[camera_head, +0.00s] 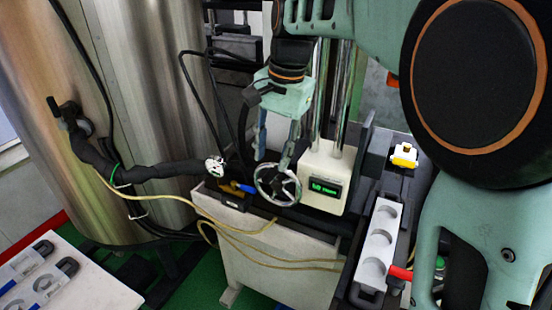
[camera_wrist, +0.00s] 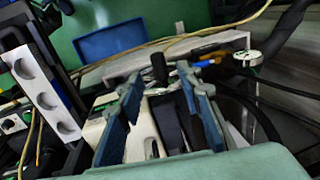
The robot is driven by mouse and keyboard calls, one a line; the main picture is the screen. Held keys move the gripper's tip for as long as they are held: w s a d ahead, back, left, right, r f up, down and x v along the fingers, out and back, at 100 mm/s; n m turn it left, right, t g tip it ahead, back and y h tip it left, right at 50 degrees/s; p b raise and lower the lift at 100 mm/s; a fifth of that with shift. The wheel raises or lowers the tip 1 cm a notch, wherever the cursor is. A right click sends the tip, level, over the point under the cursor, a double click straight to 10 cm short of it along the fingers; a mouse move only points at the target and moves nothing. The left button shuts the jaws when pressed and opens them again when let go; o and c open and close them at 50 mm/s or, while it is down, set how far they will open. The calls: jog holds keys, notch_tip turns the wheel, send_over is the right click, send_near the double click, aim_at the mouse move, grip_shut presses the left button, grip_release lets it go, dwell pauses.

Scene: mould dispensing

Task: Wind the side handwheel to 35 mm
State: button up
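The silver spoked side handwheel (camera_head: 278,185) stands on the front of the machine, left of a cream box (camera_head: 312,165). A small display (camera_head: 325,188) on that box shows green characters too small to read. My gripper (camera_head: 279,160) points down just above the handwheel, its blue fingers apart near the rim. In the wrist view the fingers of my gripper (camera_wrist: 160,80) are spread, and a black knob (camera_wrist: 158,66) shows between and beyond their tips. I cannot tell whether a finger touches the wheel; its rim is mostly hidden in the wrist view.
A white mould block (camera_head: 378,240) with round cavities lies right of the wheel, with a yellow-white part (camera_head: 404,154) behind it. A black hose with a nozzle (camera_head: 214,167) and yellow cables are at left. Two metal columns rise behind the gripper. A white table (camera_head: 75,285) stands at lower left.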

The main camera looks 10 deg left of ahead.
aim_at(270, 173)
jog(key=shift+w+a+f, duration=0.1)
jog(key=shift+a+f, duration=0.1)
jog(key=shift+f, duration=1)
jog(key=shift+w+a+f, duration=0.1)
jog(key=shift+a+f, duration=0.05)
jog(key=shift+f, duration=1)
grip_shut()
